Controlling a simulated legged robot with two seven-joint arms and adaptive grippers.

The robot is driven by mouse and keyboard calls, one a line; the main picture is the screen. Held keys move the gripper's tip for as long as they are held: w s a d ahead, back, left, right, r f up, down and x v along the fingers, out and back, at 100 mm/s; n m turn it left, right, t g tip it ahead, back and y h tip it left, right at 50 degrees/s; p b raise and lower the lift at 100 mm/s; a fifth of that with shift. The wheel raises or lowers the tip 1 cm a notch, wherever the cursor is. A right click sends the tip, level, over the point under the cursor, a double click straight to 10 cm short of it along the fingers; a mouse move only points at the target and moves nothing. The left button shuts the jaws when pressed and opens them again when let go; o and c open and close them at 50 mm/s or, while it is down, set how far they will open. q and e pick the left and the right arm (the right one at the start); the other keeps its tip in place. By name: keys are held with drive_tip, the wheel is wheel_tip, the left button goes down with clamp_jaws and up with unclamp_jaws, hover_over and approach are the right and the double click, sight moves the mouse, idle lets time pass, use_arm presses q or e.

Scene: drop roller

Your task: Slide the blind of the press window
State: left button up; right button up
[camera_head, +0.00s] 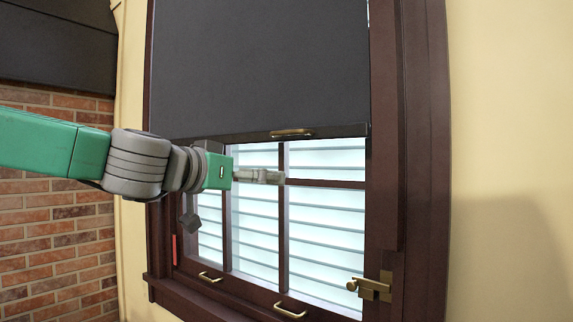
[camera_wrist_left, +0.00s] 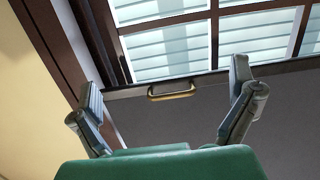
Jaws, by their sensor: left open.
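The dark grey blind (camera_head: 260,70) covers the upper part of the window, with its bottom bar at about mid-height. A brass handle (camera_head: 291,133) sits on that bar. In the left wrist view the handle (camera_wrist_left: 173,91) lies between and beyond the two fingers, with the blind (camera_wrist_left: 190,120) filling the area around them. My left gripper (camera_head: 278,177) is just below the handle in the head view. It is open and empty in the left wrist view (camera_wrist_left: 168,92), and apart from the handle. My right gripper is not in view.
The dark wooden window frame (camera_head: 425,160) surrounds the blind. Slatted panes (camera_head: 325,215) show below it. Two brass pulls (camera_head: 290,312) and a latch (camera_head: 371,287) are low on the window. A brick wall (camera_head: 55,215) stands at left.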

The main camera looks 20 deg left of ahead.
use_arm(q)
drive_tip(key=t, duration=0.1)
approach(284, 133)
drive_tip(key=shift+m+h, duration=0.3)
drive_tip(key=shift+h, duration=0.1)
drive_tip(key=b+x, duration=0.1)
drive_tip(key=x, duration=0.8)
drive_tip(key=shift+w+a+f+b, duration=0.1)
drive_tip(key=shift+w+f+b, duration=0.1)
drive_tip(key=shift+b, duration=0.15)
drive_tip(key=shift+w, duration=0.7)
drive_tip(key=shift+d, duration=0.2)
